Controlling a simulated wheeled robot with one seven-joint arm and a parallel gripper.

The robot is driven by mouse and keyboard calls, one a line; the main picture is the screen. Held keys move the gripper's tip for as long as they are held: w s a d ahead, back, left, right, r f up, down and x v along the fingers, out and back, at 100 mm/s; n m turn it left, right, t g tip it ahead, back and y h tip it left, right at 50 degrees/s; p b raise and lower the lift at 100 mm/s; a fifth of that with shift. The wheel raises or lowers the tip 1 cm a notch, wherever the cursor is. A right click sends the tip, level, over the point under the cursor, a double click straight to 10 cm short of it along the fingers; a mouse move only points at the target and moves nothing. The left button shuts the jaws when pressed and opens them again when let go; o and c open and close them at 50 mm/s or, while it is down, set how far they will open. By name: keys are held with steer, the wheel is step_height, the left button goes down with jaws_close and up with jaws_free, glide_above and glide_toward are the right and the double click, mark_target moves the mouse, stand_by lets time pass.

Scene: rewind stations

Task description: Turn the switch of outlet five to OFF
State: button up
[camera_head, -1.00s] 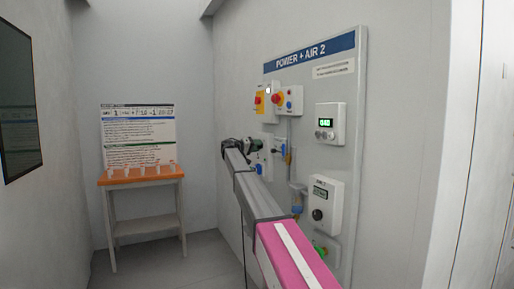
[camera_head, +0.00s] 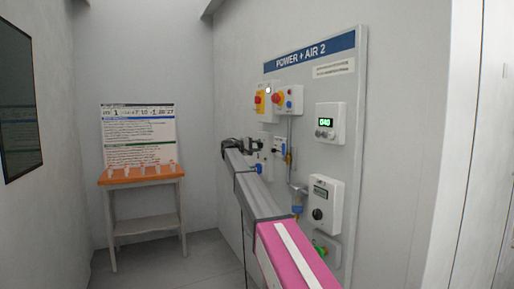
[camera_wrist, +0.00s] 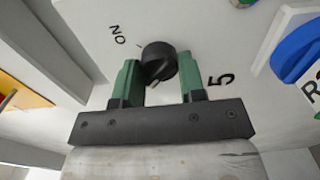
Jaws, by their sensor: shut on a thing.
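The black round switch (camera_wrist: 159,60) of outlet five sits on a pale plate in the wrist view. An "ON" mark (camera_wrist: 118,35) is at its upper left and a "5" (camera_wrist: 220,81) at its lower right. A small light mark on the switch faces the lower left. My gripper (camera_wrist: 158,72) has its two green fingers either side of the switch and is shut on it. In the head view my gripper (camera_head: 252,147) is at the left part of the panel, and the switch is hidden there. No OFF mark is visible.
The "POWER + AIR 2" panel (camera_head: 345,100) carries red and yellow buttons (camera_head: 261,99), a green display unit (camera_head: 328,122) and a dial box (camera_head: 324,204) close to my arm. A blue part (camera_wrist: 300,48) lies right of the switch. An orange-topped table (camera_head: 140,176) stands at the left.

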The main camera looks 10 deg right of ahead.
stand_by(0.4)
steer(key=o, duration=0.9)
steer(key=shift+a, duration=0.1)
steer(key=v, duration=1)
steer(key=shift+s+a, duration=0.1)
steer(key=shift+a, duration=0.25)
